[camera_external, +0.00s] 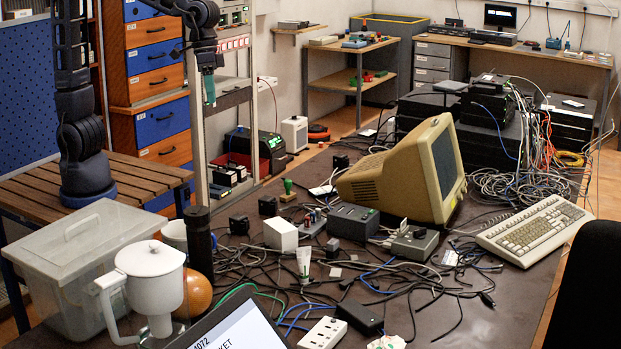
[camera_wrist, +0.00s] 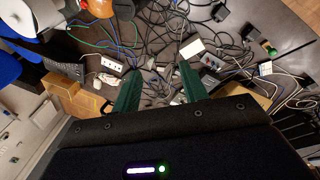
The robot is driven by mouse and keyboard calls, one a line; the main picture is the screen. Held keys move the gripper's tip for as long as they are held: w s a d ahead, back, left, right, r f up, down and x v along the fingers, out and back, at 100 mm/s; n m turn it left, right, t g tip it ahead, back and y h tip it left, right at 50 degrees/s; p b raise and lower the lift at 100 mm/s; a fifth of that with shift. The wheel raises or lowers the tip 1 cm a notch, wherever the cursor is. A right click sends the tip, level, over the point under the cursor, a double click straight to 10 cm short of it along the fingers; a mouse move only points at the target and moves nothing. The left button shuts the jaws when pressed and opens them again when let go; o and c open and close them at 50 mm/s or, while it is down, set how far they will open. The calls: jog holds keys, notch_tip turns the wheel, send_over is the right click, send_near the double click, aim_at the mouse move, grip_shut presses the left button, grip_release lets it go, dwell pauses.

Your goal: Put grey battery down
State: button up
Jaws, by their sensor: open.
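My gripper (camera_external: 209,92) hangs at the upper left, high above the table and in front of the metal rack. In the wrist view its two green fingers (camera_wrist: 158,72) stand wide apart, with only the table and cables seen between them. The gripper looks empty. I cannot pick out a grey battery for certain in either view. Small dark blocks stand on the table, one (camera_external: 239,225) left of a white box (camera_external: 282,234) and another (camera_external: 268,206) just behind it; I cannot tell whether any is the battery.
The dark table (camera_external: 440,320) is crowded with tangled cables. A beige monitor (camera_external: 405,175), a keyboard (camera_external: 535,230), a grey device (camera_external: 353,222) and a power strip (camera_external: 322,334) stand on it. A clear bin (camera_external: 85,260) and a white pitcher (camera_external: 150,285) are at the left.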

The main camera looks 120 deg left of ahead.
jog(key=s+d+m+t, duration=0.1)
jog(key=s+d+m, duration=0.2)
jog(key=s, duration=1)
jog(key=s+d+m+t+y, duration=0.1)
jog(key=s+m, duration=0.3)
jog(key=s, duration=1)
jog(key=shift+d+f+m, duration=0.3)
jog(key=shift+d+f, duration=0.1)
jog(key=shift+d, duration=0.5)
dwell(4.4)
